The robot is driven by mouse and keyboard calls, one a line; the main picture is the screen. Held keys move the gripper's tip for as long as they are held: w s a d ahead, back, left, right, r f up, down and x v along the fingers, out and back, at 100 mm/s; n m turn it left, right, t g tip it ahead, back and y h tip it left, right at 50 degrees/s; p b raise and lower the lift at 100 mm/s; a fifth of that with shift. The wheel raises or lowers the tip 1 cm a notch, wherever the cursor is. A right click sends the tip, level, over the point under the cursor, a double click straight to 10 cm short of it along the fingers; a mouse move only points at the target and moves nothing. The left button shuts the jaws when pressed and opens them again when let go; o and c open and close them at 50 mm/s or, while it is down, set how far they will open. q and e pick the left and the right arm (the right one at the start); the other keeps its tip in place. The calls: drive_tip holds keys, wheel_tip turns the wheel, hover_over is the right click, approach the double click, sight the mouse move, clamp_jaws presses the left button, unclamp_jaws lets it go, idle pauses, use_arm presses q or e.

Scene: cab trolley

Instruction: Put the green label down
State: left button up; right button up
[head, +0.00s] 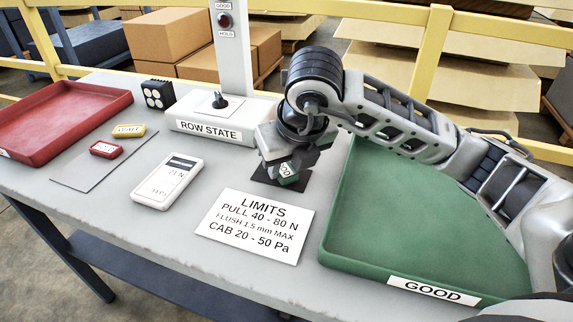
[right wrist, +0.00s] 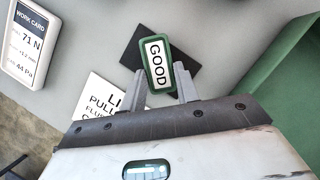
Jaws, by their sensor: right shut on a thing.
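The green label (head: 288,172) reads GOOD and is in my right gripper (head: 282,168), above a small dark mat (head: 262,174) on the table. In the right wrist view the green label (right wrist: 156,66) sits between the two grey fingertips of my right gripper (right wrist: 160,84), which are shut on it. The dark mat (right wrist: 190,62) shows behind it there. I cannot tell how far the label is above the mat. My left gripper is not in view.
The green GOOD tray (head: 425,220) stands close on the right. The LIMITS card (head: 256,226), a white work card device (head: 167,181) and the ROW STATE box (head: 220,115) are nearby. A red label (head: 106,149), a yellow label (head: 128,131) and a red tray (head: 62,112) lie left.

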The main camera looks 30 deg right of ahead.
drive_tip(key=shift+f, duration=0.25)
drive_tip(key=o, duration=1)
drive_tip(key=shift+f, duration=0.1)
drive_tip(key=shift+c, duration=0.2)
drive_tip(key=p+v, duration=0.2)
drive_tip(key=v, duration=1)
